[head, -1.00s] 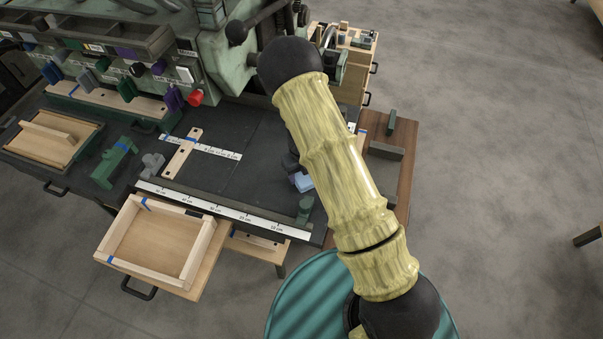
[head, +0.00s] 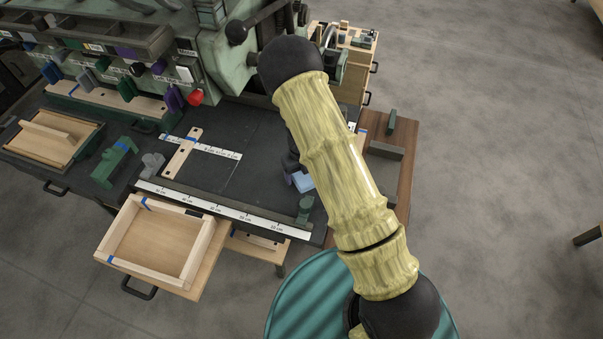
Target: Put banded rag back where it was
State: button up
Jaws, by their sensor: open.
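A small light-blue piece (head: 303,182), possibly the banded rag, lies on the dark bench top beside my arm. The arm covers part of it, and I cannot make out any bands. My gripper (head: 292,170) shows only as a dark sliver at the left edge of my forearm, right by the light-blue piece. Its jaws are open; the fingertips are mostly hidden, and I cannot tell whether they touch the piece.
A white-marked ruler strip (head: 222,210) runs along the bench's front edge. An open wooden drawer with a frame (head: 188,262) juts out below it. A green clamp-like block (head: 115,162) and a slotted wooden strip (head: 183,152) lie left. A brown side board (head: 398,185) is at right.

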aim_at(302, 175)
notch_tip(302, 175, up, 12)
jog(key=shift+f+b, duration=0.2)
jog(key=shift+b, duration=0.25)
dwell(0.4)
jog(key=s+d+r+n+t, duration=0.1)
jog(key=s+d+r+n, duration=0.4)
jog(key=n, duration=1)
jog(key=s+d+r+n+t, duration=0.1)
jog(key=s+d+r+n, duration=0.4)
jog(key=s+r+n, duration=0.4)
jog(key=s+n, duration=0.2)
jog(key=n, duration=0.5)
jog(key=shift+s+d+r+t, duration=0.15)
jog(key=shift+d+t, duration=0.1)
jog(key=shift+t, duration=0.05)
jog(key=shift+s+a, duration=0.1)
jog(key=shift+s, duration=0.05)
